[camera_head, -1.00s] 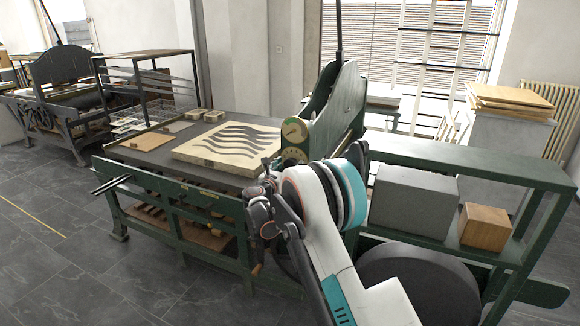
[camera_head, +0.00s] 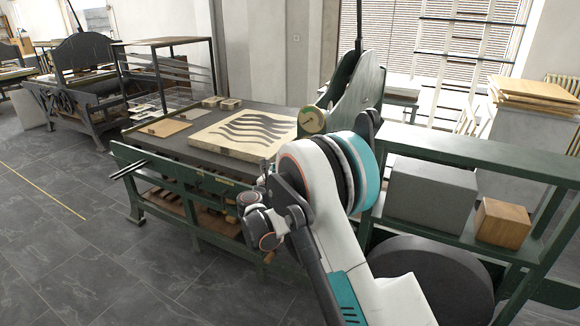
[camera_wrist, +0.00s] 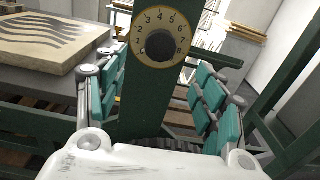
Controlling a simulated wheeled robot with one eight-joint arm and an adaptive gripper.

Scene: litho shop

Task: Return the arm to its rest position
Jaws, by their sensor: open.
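My arm rises from the lower right in the head view and is folded, with its white and teal elbow in front of the green press (camera_head: 350,95). My gripper (camera_wrist: 165,85) shows in the wrist view, its teal-padded fingers spread wide apart with nothing between them. Beyond the fingers is a green upright with a yellow numbered dial (camera_wrist: 159,38), apart from them as far as I can see. In the head view the gripper end is small and partly hidden by the arm, near the press's front side.
A patterned stone slab (camera_head: 243,132) lies on the press bed (camera_head: 180,148). A grey block (camera_head: 430,192) and a wooden block (camera_head: 502,222) sit on the green shelf at right. Another press (camera_head: 85,85) stands at the back left. The tiled floor at left (camera_head: 60,250) is clear.

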